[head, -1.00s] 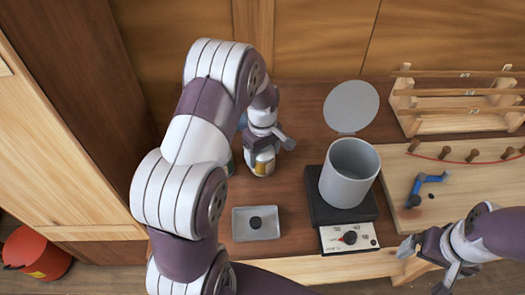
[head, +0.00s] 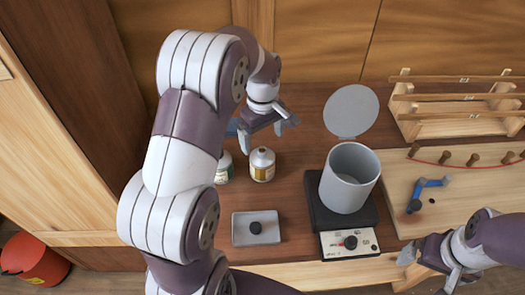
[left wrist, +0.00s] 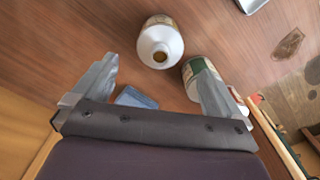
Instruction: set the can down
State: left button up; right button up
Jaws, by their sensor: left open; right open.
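A small white can with a tan label (head: 262,166) stands upright on the brown bench top, and it also shows in the left wrist view (left wrist: 160,45). A similar can with a dark green label (head: 224,168) stands just left of it, partly behind my arm; it also shows in the left wrist view (left wrist: 200,75), partly behind a finger. My left gripper (head: 266,130) is open and empty, above and behind the tan-labelled can, apart from it. Its fingers (left wrist: 156,88) are spread in the left wrist view. My right gripper (head: 428,262) is open and empty at the lower right.
A grey tray with a dark knob (head: 256,238) lies in front of the cans. A grey pot (head: 350,178) with its lid raised stands on a dark heater with a dial. Right of it are a pegged board (head: 470,170) with a blue tool and a wooden rack (head: 455,115).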

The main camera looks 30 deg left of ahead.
pick_arm(q)
notch_tip(320, 180, up, 2)
jog(key=shift+r, duration=0.15)
jog(key=s+d+f+m, duration=0.1)
jog(key=s+d+m, duration=0.3)
jog(key=s+m, duration=0.2)
jog(key=s+d+f+m+t, duration=0.1)
jog(key=s+d+m, duration=0.3)
jog(key=s+m, duration=0.3)
jog(key=shift+s+f, duration=0.4)
jog(key=shift+s, duration=0.4)
jog(key=shift+s, duration=0.1)
